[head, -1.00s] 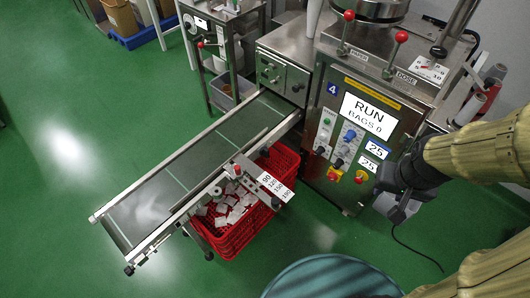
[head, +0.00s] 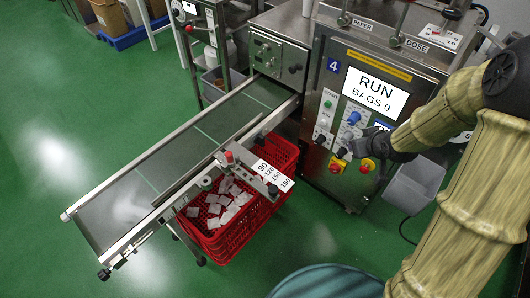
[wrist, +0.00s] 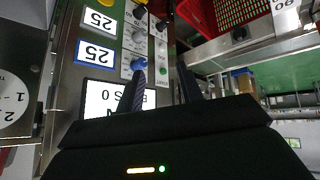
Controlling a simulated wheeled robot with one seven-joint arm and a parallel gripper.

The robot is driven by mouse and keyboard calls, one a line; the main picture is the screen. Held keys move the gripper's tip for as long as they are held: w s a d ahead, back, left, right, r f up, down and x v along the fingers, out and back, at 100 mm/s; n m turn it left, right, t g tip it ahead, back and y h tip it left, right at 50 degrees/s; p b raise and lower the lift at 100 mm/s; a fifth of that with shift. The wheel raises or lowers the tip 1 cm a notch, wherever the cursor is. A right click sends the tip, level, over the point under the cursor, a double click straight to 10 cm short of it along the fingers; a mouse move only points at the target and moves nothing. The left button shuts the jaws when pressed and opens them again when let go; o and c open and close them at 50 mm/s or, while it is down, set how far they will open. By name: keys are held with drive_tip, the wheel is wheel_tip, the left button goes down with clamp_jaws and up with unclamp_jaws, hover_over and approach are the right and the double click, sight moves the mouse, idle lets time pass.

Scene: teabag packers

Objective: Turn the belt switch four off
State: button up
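Machine four's control panel (head: 335,190) carries a blue 4 plate (head: 334,65) and a screen (head: 375,93) reading "RUN BAGS 0". Left of the blue knob (head: 353,117), a pale strip has a green start button (head: 328,103) and a dark switch (head: 321,139). Another dark switch (head: 342,152) sits below the grey knobs. The small labels are unreadable, so I cannot tell which is the belt switch. The wrist view shows both switches, one on the start strip (wrist: 160,25) and one beside it (wrist: 139,12). My gripper (head: 372,140) is open and empty in front of the panel (wrist: 162,82).
A conveyor belt (head: 160,165) runs out to the left. A red crate (head: 222,240) of teabags stands under it. Red-and-yellow stop buttons (head: 367,165) sit low on the panel. A grey bin (head: 415,188) is at the right.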

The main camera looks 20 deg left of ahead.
sight(264, 140)
drive_tip(key=w+a+f+n+y+b, duration=0.2)
drive_tip(key=a+f+y+b, duration=0.5)
drive_tip(key=f, duration=0.4)
drive_tip(key=w+a+f+n+y+b, duration=0.2)
drive_tip(key=a+f+n+y+b, duration=0.3)
drive_tip(key=a+f+b, duration=0.4)
wheel_tip(264, 140, down, 2)
drive_tip(key=y+b, duration=0.1)
drive_tip(key=b, duration=0.1)
drive_tip(key=shift+f+g+y+b, duration=0.25)
drive_tip(key=shift+g+y+b, duration=0.05)
drive_tip(key=shift+y+b, duration=0.1)
drive_tip(key=shift+w, duration=0.1)
drive_tip(key=b+x, duration=0.4)
drive_tip(key=x, duration=1.3)
drive_tip(key=shift+w+a, duration=0.15)
clamp_jaws()
